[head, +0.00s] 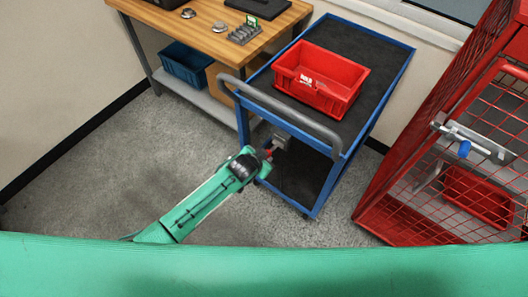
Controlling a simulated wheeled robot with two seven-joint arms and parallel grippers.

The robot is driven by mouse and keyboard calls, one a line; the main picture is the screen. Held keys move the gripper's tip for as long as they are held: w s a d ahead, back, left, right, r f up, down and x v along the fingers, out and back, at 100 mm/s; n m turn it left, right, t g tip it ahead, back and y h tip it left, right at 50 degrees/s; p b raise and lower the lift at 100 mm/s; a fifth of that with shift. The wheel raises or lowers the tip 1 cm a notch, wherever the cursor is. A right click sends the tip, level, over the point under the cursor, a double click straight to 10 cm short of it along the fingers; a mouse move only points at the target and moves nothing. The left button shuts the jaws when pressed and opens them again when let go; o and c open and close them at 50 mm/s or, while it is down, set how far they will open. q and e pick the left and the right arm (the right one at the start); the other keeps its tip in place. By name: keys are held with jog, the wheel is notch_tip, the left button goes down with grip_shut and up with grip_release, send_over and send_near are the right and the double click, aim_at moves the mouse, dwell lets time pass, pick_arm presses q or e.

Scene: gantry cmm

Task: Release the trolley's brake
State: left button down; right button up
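The trolley (385,92) has a blue frame, dark shelves and a grey push handle (285,108) at its near end. A small grey box (281,141) sits on the near end below the handle, with a small red part (268,154) beside it, possibly the brake lever. My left gripper (262,157), on the green arm, is at this red part, just left of the grey box. The fingers are too small and partly hidden, so I cannot tell whether they touch or grip it. My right gripper is not in view.
A red bin (318,80) stands on the trolley's top shelf. A wooden workbench (205,38) stands left of the trolley, with a blue crate (184,65) on its lower shelf. A red mesh cage (445,130) with a latch (465,143) stands at right. Floor (110,165) at left is clear.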

pick_arm(q)
jog(key=r+p, duration=0.1)
jog(key=r+g+y+p, duration=0.1)
jog(key=p, duration=0.1)
jog(key=shift+w+d, duration=0.2)
jog(key=shift+w+d+r+g+y+p, duration=0.1)
jog(key=shift+r+g+y+p, duration=0.1)
jog(key=shift+g+p, duration=0.3)
jog(key=shift+w+r+g+y+p, duration=0.1)
jog(key=shift+g+y+p, duration=0.15)
jog(key=shift+p, duration=0.45)
jog(key=shift+f, duration=0.1)
jog(key=c, duration=1.2)
grip_release()
jog(key=shift+o, duration=0.2)
jog(key=b+v, duration=0.1)
jog(key=v, duration=1.2)
jog(key=shift+r+b, duration=0.35)
jog(key=shift+r, duration=0.05)
jog(key=shift+f, duration=0.1)
